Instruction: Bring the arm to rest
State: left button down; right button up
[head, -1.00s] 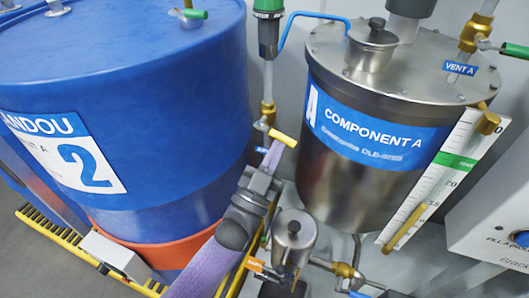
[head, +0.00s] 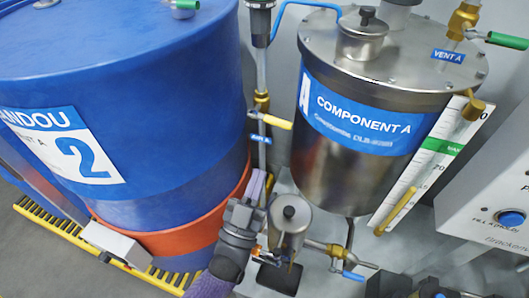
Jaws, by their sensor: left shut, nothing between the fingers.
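My left gripper (head: 262,186) is in the lower middle of the head view, its dark wrist and purple-sleeved arm coming up from the bottom edge. Its fingers are shut and empty. They point up, below the yellow-handled valve (head: 278,122) on the vertical pipe, and are apart from that handle. The gripper is just left of a small steel canister (head: 290,215); I cannot tell whether they touch. My right gripper is not seen for certain; some dark parts show at the bottom right edge.
A large blue drum (head: 190,110) marked 2 stands at left in an orange band (head: 190,240). A steel Component A tank (head: 345,175) stands at right, with a level gauge (head: 410,180) and a white control box (head: 490,190). Pipes and valves crowd the middle. Grey floor (head: 40,260) shows at lower left.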

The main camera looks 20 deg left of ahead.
pick_arm(q)
jog(key=shift+s+f, duration=0.4)
jog(key=shift+s, duration=0.2)
